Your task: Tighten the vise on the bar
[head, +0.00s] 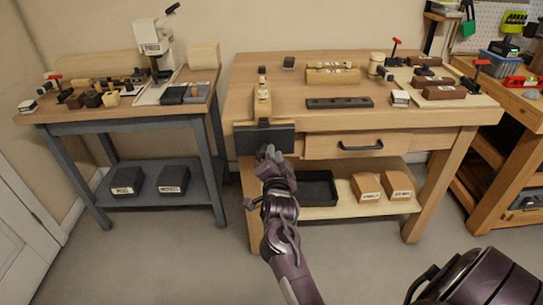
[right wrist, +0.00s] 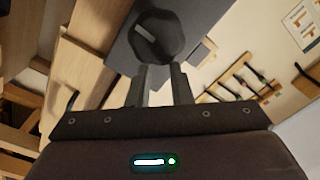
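The vise (head: 280,138) is on the front left edge of the wooden bench, with a wide dark front jaw. A pale wooden bar (head: 262,106) with a small label runs back from it over the bench top; I cannot tell how firmly it is held. My right gripper (head: 267,154) is just in front of the jaw's lower middle. In the right wrist view, my two fingers (right wrist: 163,72) are apart with a gap between them. A dark round knob (right wrist: 150,45) on the vise is just beyond the tips; contact is unclear. My left gripper is not in view.
A dark bar with holes (head: 340,103), wooden blocks (head: 333,75) and red-handled clamps stand on the bench. A drawer handle (head: 361,147) sticks out right of the vise. A dark tray (head: 318,187) is on the shelf below. A grey-legged table (head: 120,115) stands to the left.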

